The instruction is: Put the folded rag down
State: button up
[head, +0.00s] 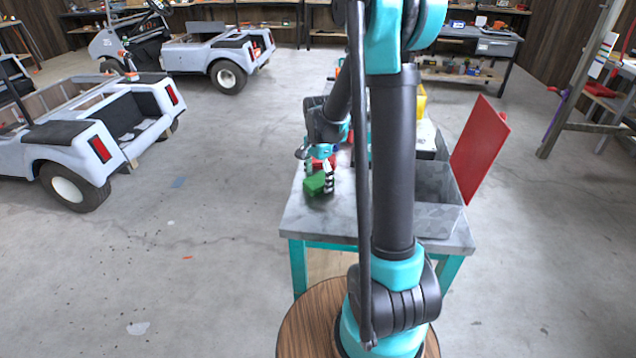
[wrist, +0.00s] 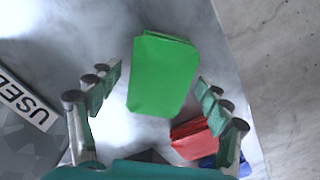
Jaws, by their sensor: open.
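A green folded rag (head: 316,184) lies near the left edge of the grey bench top (head: 312,221). In the wrist view the rag (wrist: 162,75) sits between and just beyond my fingertips, with a gap to the finger on each side. My gripper (head: 321,175) is open above the bench, around the rag and not closed on it. In the wrist view my gripper (wrist: 160,90) shows both fingers spread wide.
A red folded piece (wrist: 190,138) and a blue one (wrist: 222,166) lie close to the green rag. A label reading USED (wrist: 28,106) is at the left. A clear bin (head: 438,190) with a raised red panel (head: 480,148) stands on the bench's right side.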

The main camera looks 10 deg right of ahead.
aim_at(318, 180)
notch_tip(318, 180, up, 11)
dwell(0.4)
jog(key=shift+r, duration=0.1)
